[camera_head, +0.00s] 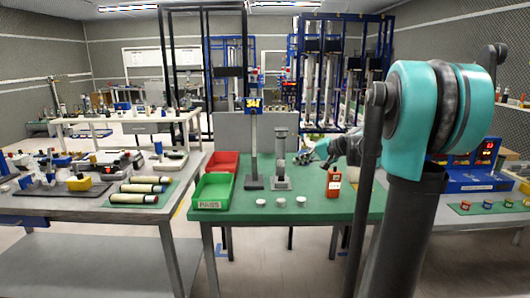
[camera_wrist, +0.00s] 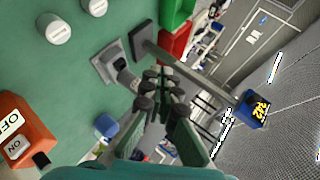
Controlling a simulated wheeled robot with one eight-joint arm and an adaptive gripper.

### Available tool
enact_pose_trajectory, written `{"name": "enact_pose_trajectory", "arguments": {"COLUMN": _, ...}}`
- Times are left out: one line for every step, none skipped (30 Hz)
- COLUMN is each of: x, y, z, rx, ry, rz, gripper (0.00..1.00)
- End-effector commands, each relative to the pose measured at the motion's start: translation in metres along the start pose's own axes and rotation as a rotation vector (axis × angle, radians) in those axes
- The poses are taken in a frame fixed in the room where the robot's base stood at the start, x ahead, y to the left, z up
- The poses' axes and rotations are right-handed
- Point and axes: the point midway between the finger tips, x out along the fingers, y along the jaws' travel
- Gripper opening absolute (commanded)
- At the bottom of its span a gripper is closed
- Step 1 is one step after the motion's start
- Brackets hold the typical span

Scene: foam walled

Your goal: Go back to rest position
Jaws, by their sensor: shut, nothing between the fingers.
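My gripper (camera_head: 322,150) is over the right part of the green-topped table (camera_head: 230,205), level with the middle of a grey post stand (camera_head: 281,165). Its fingers (camera_wrist: 155,95) show in the wrist view, closed together with nothing between them. The post stand's base (camera_wrist: 106,63) appears just beyond the fingertips in that view; I cannot tell the exact gap. My teal arm joint (camera_head: 425,105) fills the right side of the head view and hides part of the table's right end.
An orange ON/OFF box (camera_head: 334,183) stands below my gripper. Several white discs (camera_head: 281,202) lie near the front edge. A green PASS bin (camera_head: 213,190), a red bin (camera_head: 222,162) and a tall post with a blue display (camera_head: 253,105) are to the left. Side tables flank this one.

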Motion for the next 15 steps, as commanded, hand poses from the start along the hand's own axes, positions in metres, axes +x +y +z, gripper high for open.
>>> {"name": "enact_pose_trajectory", "arguments": {"x": 0.001, "y": 0.017, "z": 0.033, "rx": -0.037, "ry": -0.017, "rz": 0.062, "gripper": 0.00}}
{"name": "enact_pose_trajectory", "arguments": {"x": 0.001, "y": 0.030, "z": 0.050, "rx": -0.061, "ry": -0.026, "rz": 0.105, "gripper": 0.00}}
{"name": "enact_pose_trajectory", "arguments": {"x": 0.000, "y": 0.046, "z": 0.073, "rx": -0.093, "ry": -0.037, "rz": 0.160, "gripper": 0.00}}
{"name": "enact_pose_trajectory", "arguments": {"x": -0.002, "y": 0.059, "z": 0.090, "rx": -0.118, "ry": -0.046, "rz": 0.201, "gripper": 0.00}}
{"name": "enact_pose_trajectory", "arguments": {"x": -0.004, "y": 0.072, "z": 0.106, "rx": -0.143, "ry": -0.053, "rz": 0.243, "gripper": 0.00}}
{"name": "enact_pose_trajectory", "arguments": {"x": -0.008, "y": 0.090, "z": 0.127, "rx": -0.176, "ry": -0.063, "rz": 0.298, "gripper": 0.00}}
{"name": "enact_pose_trajectory", "arguments": {"x": -0.011, "y": 0.103, "z": 0.143, "rx": -0.202, "ry": -0.070, "rz": 0.338, "gripper": 0.00}}
{"name": "enact_pose_trajectory", "arguments": {"x": -0.016, "y": 0.117, "z": 0.158, "rx": -0.228, "ry": -0.077, "rz": 0.380, "gripper": 0.00}}
{"name": "enact_pose_trajectory", "arguments": {"x": -0.022, "y": 0.136, "z": 0.178, "rx": -0.264, "ry": -0.085, "rz": 0.435, "gripper": 0.00}}
{"name": "enact_pose_trajectory", "arguments": {"x": -0.027, "y": 0.149, "z": 0.193, "rx": -0.291, "ry": -0.091, "rz": 0.475, "gripper": 0.00}}
{"name": "enact_pose_trajectory", "arguments": {"x": -0.033, "y": 0.164, "z": 0.206, "rx": -0.317, "ry": -0.096, "rz": 0.516, "gripper": 0.00}}
{"name": "enact_pose_trajectory", "arguments": {"x": -0.041, "y": 0.181, "z": 0.224, "rx": -0.353, "ry": -0.103, "rz": 0.568, "gripper": 0.00}}
{"name": "enact_pose_trajectory", "arguments": {"x": -0.047, "y": 0.194, "z": 0.236, "rx": -0.378, "ry": -0.107, "rz": 0.605, "gripper": 0.00}}
{"name": "enact_pose_trajectory", "arguments": {"x": -0.054, "y": 0.207, "z": 0.246, "rx": -0.402, "ry": -0.110, "rz": 0.641, "gripper": 0.00}}
{"name": "enact_pose_trajectory", "arguments": {"x": -0.061, "y": 0.222, "z": 0.259, "rx": -0.433, "ry": -0.114, "rz": 0.684, "gripper": 0.00}}
